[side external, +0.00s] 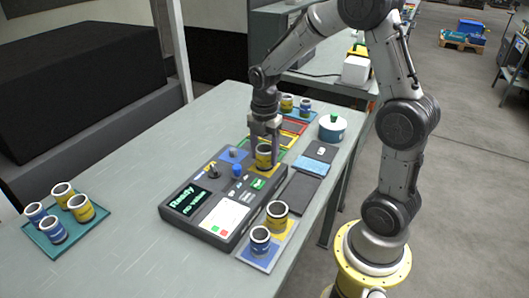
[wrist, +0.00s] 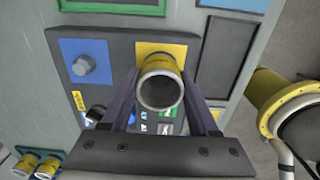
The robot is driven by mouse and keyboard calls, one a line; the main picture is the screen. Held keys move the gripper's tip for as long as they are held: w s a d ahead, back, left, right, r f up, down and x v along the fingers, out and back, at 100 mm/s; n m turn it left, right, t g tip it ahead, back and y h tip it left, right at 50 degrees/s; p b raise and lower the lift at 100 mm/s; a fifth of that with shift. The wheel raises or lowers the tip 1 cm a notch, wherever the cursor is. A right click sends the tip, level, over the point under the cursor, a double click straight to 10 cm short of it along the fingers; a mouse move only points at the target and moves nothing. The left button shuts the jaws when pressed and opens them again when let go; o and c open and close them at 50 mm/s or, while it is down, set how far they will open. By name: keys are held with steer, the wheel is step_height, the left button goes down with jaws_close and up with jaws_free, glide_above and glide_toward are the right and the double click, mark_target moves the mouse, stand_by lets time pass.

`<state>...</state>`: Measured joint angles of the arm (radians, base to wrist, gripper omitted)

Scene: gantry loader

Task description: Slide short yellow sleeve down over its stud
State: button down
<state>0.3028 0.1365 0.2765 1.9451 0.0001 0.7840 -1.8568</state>
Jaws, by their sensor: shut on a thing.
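My gripper (side external: 265,139) is shut on a short yellow sleeve (side external: 264,156) with a pale rim. In the wrist view the sleeve (wrist: 160,86) sits between the two fingers, its open end facing the camera and dark inside. Behind it is a yellow square pad (wrist: 183,52) at the edge of the dark console. The stud of this pad is hidden by the sleeve, so I cannot tell whether the sleeve is around it. A blue pad (wrist: 100,50) with a bare grey-blue stud (wrist: 83,65) lies to the left.
A tray (side external: 243,257) with a yellow and a blue sleeve stands in front. A teal tray (side external: 82,233) with several sleeves is at left. A lidded pot (side external: 332,128) stands right.

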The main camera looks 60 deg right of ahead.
steer(key=shift+c, duration=0.3)
jaws_free()
steer(key=shift+o, duration=0.3)
step_height(320, 180, up, 9)
stand_by(1.1)
stand_by(0.5)
